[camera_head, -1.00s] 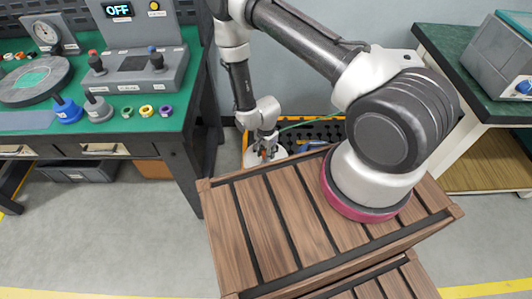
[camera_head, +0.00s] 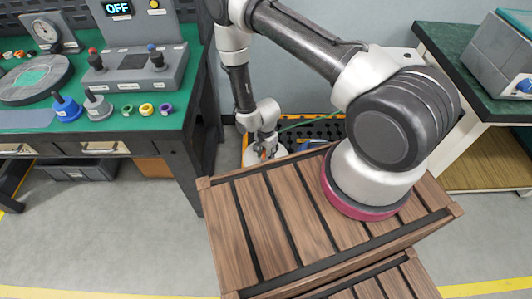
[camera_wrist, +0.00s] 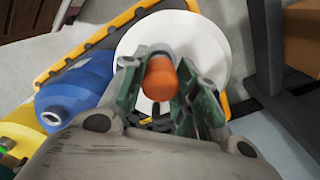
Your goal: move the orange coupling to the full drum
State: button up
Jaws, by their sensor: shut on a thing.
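The orange coupling (camera_wrist: 160,80) is a short cylinder between the fingers of my gripper (camera_wrist: 158,68) in the wrist view. My gripper is shut on it. A round white top (camera_wrist: 190,38) lies beyond the coupling, with the coupling in front of its lower left part; I cannot tell whether they touch. A blue container (camera_wrist: 75,90) with a pale neck stands to its left. I cannot tell which container is the full drum. In the head view my gripper (camera_head: 266,148) is small, beyond the wooden crate, and the coupling is barely visible.
A black tray with a yellow rim (camera_head: 325,128) lies behind the slatted wooden crate (camera_head: 285,215). A yellow container (camera_wrist: 18,140) is at the wrist view's lower left.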

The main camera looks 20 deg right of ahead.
jog(key=shift+f, duration=0.65)
jog(key=o, duration=1.2)
jog(key=shift+c, duration=0.2)
jog(key=shift+r, duration=0.15)
notch_tip(320, 180, up, 12)
jog(key=shift+f, duration=0.1)
